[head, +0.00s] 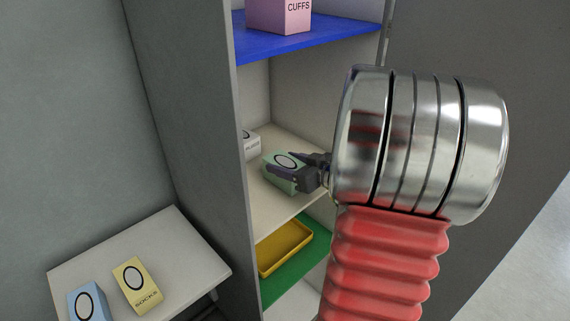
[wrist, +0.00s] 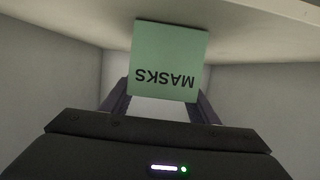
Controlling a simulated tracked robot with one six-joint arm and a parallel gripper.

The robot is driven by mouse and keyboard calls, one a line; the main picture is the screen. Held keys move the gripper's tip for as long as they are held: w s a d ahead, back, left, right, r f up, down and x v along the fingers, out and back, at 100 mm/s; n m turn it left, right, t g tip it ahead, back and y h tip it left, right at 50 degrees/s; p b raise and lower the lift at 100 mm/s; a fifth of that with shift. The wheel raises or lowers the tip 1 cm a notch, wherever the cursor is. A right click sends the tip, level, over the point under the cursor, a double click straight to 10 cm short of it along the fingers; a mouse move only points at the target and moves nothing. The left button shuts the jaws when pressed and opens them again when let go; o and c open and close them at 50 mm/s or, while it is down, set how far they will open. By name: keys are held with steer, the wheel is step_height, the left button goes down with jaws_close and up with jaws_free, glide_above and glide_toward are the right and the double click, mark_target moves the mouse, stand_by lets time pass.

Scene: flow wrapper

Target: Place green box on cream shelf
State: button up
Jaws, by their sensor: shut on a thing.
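The green box (head: 283,170) is in the cream shelf's compartment, between the fingers of my gripper (head: 297,176). In the wrist view the green box (wrist: 168,62) shows the word MASKS upside down, with the gripper fingers (wrist: 160,100) on both sides of it. My gripper is shut on the box. The cream shelf (head: 290,205) is the middle board of the cabinet, below the blue shelf. I cannot tell whether the box touches the shelf board.
A white box (head: 251,142) stands on the cream shelf, left of the green box. A pink CUFFS box (head: 279,15) sits on the blue shelf (head: 300,40) above. A yellow tray (head: 285,248) lies on the green shelf (head: 283,279) below. A side table (head: 190,250) holds blue and yellow boxes.

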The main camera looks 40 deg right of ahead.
steer(key=shift+f, duration=0.1)
steer(key=o, duration=1.1)
steer(key=shift+c, duration=0.2)
steer(key=v, duration=1.2)
